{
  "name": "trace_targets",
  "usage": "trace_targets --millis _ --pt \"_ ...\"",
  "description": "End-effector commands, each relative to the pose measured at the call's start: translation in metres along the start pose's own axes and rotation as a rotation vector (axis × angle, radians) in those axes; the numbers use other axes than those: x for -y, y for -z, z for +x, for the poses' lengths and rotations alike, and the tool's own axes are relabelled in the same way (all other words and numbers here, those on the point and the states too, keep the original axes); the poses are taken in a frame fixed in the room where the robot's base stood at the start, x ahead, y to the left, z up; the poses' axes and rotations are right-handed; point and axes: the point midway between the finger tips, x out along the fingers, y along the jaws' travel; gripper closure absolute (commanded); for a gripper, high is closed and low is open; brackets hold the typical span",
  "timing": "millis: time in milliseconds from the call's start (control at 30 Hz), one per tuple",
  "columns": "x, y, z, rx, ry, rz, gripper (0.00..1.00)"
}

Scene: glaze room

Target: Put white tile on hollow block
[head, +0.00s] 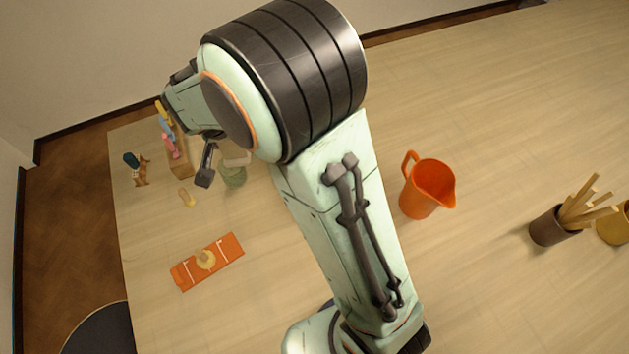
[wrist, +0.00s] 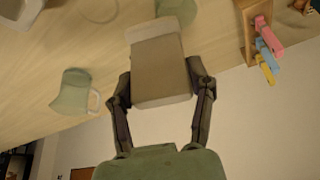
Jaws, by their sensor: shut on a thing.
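My gripper (wrist: 160,78) is shut on a pale slab, which I take to be the white tile (wrist: 160,82); its broad face looks beige-grey in shade. The fingers press its left and right sides in the wrist view. A lighter pale piece (wrist: 154,28) shows just beyond the slab; I cannot tell whether it is the slab's own lit part or another block, or whether they touch. In the head view one dark finger (head: 206,166) shows below my arm, which hides the held slab. I cannot make out the hollow block with certainty in either view.
Pale green mugs (wrist: 75,92) (wrist: 176,10) stand near the slab in the wrist view. A wooden rack with coloured clips (wrist: 256,28) is at the right. In the head view, an orange board (head: 222,250), orange pitcher (head: 428,187) and brown stick cup (head: 549,228) stand on the table.

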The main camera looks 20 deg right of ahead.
Motion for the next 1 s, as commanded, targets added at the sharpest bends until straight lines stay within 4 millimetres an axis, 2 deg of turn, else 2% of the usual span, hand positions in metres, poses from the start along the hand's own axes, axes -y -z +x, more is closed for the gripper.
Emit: trace_targets --millis 167,300,433,600,733,1000 --pt "-0.034 -0.027 -0.002 0.001 -0.167 0.388 0.87" --pt "-0.083 -0.045 -0.014 -0.001 -0.324 0.769 0.87" --pt "-0.124 -0.058 -0.028 -0.003 -0.431 1.03 0.87" --pt "-0.154 -0.063 -0.039 -0.003 -0.472 1.133 0.87" --pt "-0.166 -0.061 -0.04 -0.002 -0.488 1.168 0.87" --pt "-0.171 -0.076 -0.003 0.001 -0.497 1.181 0.87"
